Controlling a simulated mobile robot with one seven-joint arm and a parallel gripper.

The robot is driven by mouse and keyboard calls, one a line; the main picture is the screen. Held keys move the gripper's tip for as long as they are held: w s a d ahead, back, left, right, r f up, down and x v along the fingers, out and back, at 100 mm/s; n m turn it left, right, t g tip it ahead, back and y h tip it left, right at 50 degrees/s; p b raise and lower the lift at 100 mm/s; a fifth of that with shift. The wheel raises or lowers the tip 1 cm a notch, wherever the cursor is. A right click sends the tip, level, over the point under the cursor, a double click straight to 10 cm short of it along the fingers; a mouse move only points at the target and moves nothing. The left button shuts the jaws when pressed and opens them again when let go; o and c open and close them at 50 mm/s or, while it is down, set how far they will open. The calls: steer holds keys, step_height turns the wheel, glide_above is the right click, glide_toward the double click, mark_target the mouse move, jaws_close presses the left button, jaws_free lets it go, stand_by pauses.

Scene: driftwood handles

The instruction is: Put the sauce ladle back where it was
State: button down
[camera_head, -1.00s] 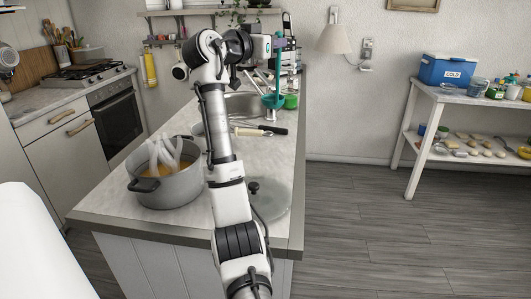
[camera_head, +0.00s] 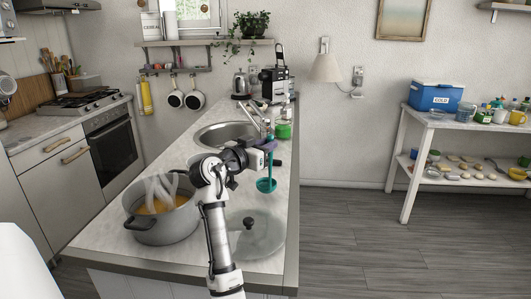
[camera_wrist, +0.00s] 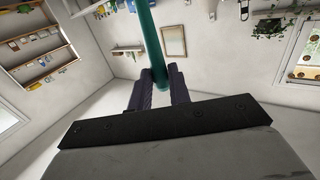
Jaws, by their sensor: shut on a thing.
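The sauce ladle is teal, with a long handle and a round bowl (camera_head: 267,186). It hangs upright, bowl down, over the counter behind the glass lid in the head view. My gripper (camera_head: 268,146) is shut on the ladle's upper handle. In the wrist view the dark fingers of my gripper (camera_wrist: 158,88) close around the teal handle (camera_wrist: 149,40). The bowl is out of the wrist view. I cannot tell whether the bowl touches the counter.
A grey pot (camera_head: 165,227) with orange soup and steam stands left of my arm. A glass lid (camera_head: 262,243) lies on the counter's near right part. The sink (camera_head: 222,133) and a green container (camera_head: 283,131) are farther back. A white shelf table (camera_head: 408,160) stands at right.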

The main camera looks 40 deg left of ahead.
steer(key=shift+f, duration=1.55)
steer(key=c, duration=1.3)
jaws_free()
